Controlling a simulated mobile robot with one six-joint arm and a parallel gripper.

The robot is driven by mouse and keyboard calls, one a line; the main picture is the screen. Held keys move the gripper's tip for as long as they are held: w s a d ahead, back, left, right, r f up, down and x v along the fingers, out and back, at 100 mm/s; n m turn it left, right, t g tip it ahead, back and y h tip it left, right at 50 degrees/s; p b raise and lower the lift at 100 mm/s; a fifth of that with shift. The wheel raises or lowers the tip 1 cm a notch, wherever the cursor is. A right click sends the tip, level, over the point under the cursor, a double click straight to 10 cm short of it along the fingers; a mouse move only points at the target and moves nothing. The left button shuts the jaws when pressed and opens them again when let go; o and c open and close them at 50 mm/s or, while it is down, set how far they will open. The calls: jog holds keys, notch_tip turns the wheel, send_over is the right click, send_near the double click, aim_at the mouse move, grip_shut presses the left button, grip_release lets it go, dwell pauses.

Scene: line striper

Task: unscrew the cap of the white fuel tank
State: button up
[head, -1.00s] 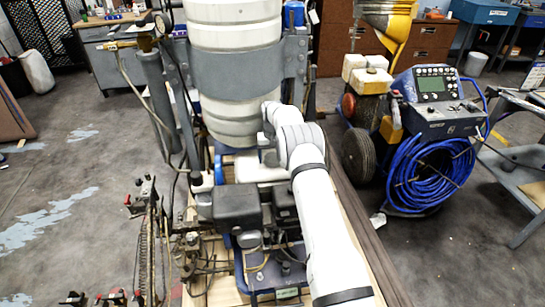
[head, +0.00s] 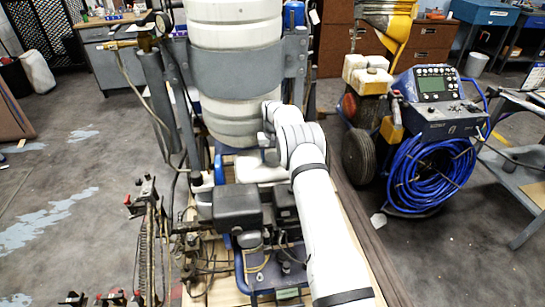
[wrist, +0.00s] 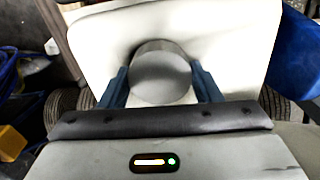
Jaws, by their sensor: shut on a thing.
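The white fuel tank (wrist: 230,35) fills the upper part of the wrist view, with pale, smooth sides. Its round grey cap (wrist: 160,75) sits in the middle, between the two blue fingers of my gripper (wrist: 160,68). The fingers touch the cap on its left and right sides and are shut on it. In the head view, part of the white tank (head: 258,169) shows left of my arm, above the black engine parts. My fingers and the cap are hidden behind my arm there. How far the cap is turned cannot be seen.
A large white drum (head: 236,60) in a grey band stands just behind the tank. The black engine box (head: 238,205) and thin pipes lie in front. A blue hose coil (head: 430,172) on a wheeled machine stands to the right. Open floor lies at left.

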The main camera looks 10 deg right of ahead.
jog(key=shift+c, duration=1.4)
jog(key=shift+f+n+b, duration=0.1)
jog(key=shift+n+b, duration=0.3)
jog(key=shift+n, duration=1.3)
jog(key=shift+n+b, duration=0.55)
jog(key=shift+n, duration=1.25)
jog(key=shift+n, duration=1.7)
